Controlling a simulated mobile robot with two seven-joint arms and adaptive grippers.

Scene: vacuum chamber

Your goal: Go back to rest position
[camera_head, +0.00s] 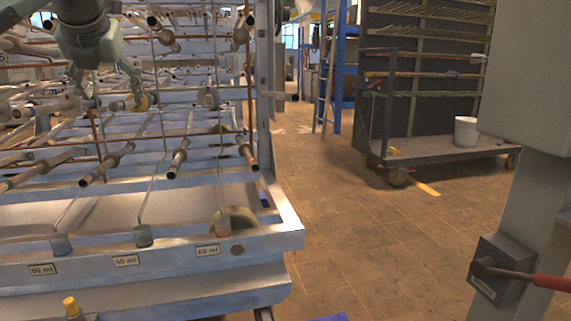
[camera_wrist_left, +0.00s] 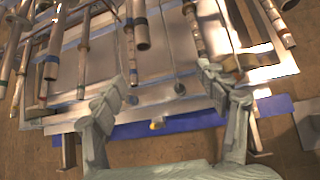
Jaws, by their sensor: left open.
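My left gripper (camera_head: 108,98) hangs at the upper left of the head view, in front of the metal rack (camera_head: 285,240) with its many tubes and rods. In the left wrist view its two fingers (camera_wrist_left: 166,82) stand wide apart with nothing held between them. Tubes and rods of the rack lie beyond the fingers there. My right gripper is in neither view.
A grey post with a box (camera_head: 498,268) and red-handled lever (camera_head: 552,282) stands at right. A cart (camera_head: 430,153) holds a white bucket (camera_head: 466,131). The brown floor (camera_head: 350,225) between is mostly clear.

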